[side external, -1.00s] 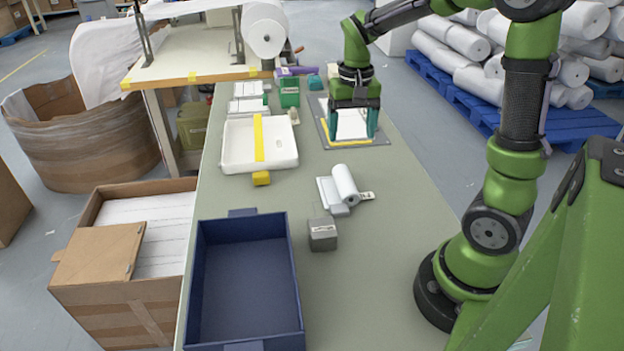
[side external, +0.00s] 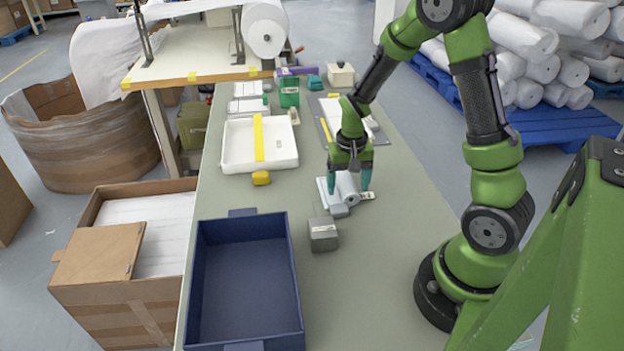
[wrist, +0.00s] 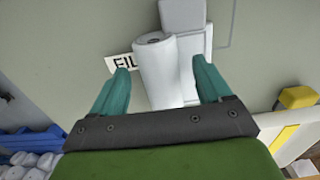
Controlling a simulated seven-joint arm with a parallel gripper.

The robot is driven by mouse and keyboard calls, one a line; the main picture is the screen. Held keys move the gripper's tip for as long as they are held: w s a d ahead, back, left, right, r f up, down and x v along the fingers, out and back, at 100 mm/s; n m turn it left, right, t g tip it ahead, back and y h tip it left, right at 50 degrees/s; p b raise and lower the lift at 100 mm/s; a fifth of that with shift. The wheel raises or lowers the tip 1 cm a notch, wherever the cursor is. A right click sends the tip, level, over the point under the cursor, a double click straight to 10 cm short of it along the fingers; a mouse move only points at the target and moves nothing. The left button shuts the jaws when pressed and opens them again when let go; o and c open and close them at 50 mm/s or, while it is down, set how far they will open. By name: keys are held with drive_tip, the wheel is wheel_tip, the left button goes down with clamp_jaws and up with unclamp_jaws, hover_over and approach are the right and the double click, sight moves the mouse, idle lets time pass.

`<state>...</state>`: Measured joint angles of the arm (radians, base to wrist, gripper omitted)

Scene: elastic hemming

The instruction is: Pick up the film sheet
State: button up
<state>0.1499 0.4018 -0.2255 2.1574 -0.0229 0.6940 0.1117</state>
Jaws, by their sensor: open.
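The film is a white roll (side external: 348,190) lying on the table, with a small label whose visible letters read "FIL" beside it. In the wrist view the roll (wrist: 156,80) lies between my fingers, with gaps to both. A flat white holder (wrist: 186,68) is alongside it, with a light grey block (wrist: 183,14) at its end. My gripper (side external: 349,187) is open and low over the roll, pointing down; it also shows in the wrist view (wrist: 160,68). I cannot tell whether a fingertip touches the table.
A grey block (side external: 323,237) stands just in front. A blue box (side external: 200,270) is at front left. A white tray (side external: 284,155) with a yellow strip and a yellow block (side external: 261,178) are left. A grey board (side external: 380,137) lies behind. The table's front right is clear.

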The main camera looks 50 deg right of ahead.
drive_tip(key=shift+f, duration=0.35)
drive_tip(key=c, duration=1.3)
drive_tip(key=shift+r, duration=0.15)
